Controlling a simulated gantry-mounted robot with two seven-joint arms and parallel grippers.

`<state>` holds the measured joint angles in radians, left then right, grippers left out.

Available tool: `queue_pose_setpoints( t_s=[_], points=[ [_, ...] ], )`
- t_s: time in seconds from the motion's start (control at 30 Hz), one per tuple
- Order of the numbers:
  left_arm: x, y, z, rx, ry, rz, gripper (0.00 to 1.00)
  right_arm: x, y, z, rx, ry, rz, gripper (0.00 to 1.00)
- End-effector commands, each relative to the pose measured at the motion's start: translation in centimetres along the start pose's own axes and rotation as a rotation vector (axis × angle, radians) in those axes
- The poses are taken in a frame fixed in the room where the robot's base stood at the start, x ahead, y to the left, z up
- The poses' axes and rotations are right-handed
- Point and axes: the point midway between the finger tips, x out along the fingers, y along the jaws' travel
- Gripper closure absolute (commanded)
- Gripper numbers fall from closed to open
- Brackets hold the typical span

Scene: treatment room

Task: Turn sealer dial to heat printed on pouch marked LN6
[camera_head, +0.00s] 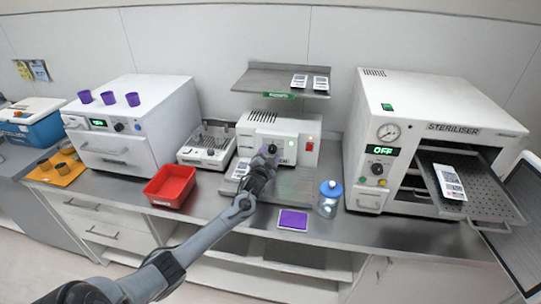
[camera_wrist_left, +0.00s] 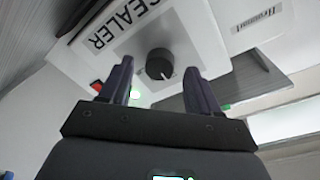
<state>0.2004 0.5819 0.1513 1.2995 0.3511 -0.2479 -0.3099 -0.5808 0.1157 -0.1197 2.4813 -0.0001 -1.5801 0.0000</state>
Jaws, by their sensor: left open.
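The white sealer (camera_head: 305,139) stands on the middle of the counter, and its labelled face (camera_wrist_left: 125,35) fills the top of the left wrist view. Its round black dial (camera_wrist_left: 159,63) has a pale pointer mark; the gripper mostly covers it in the head view. My left gripper (camera_head: 268,153) is in front of the sealer, open, its fingers (camera_wrist_left: 157,68) either side of the dial in the wrist picture; contact cannot be told. Printed pouches lie on the shelf (camera_head: 299,81) (camera_head: 320,83), on the steriliser tray (camera_head: 451,182) and by the sealer (camera_head: 241,168). Their print is too small to read.
The steriliser (camera_head: 430,90) on the right has its door open and tray (camera_head: 485,195) out. A clear jar with a blue lid (camera_head: 330,190), a purple pad (camera_head: 293,219) and a red bin (camera_head: 170,185) stand near the arm. A metal shelf (camera_head: 262,80) hangs above the sealer.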

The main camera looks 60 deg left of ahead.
Motion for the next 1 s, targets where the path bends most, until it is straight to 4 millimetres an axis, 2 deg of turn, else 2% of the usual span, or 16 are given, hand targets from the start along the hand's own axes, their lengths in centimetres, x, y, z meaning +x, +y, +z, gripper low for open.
queue_pose_setpoints(
  t_s=[0.17,0.47,0.57,0.83,1.0],
  points=[
    [0.92,-0.03,-0.02,0.000,0.001,-0.001,0.38,0.22,-0.03,0.07,0.001,-0.001,-0.001,0.57],
    [1.03,-0.03,-0.02,0.000,0.001,0.000,0.38,0.23,-0.01,0.08,-0.001,-0.001,0.000,0.57],
    [1.03,-0.03,-0.02,0.000,0.000,0.000,0.50,0.23,0.03,0.10,-0.003,-0.002,0.002,0.57],
    [1.02,-0.02,-0.01,0.000,0.000,0.000,0.91,0.25,0.18,0.14,-0.009,-0.003,0.006,0.57],
    [1.02,-0.06,-0.04,0.007,0.000,0.001,0.94,0.14,0.18,0.10,-0.008,-0.003,0.006,0.57]
  ],
)
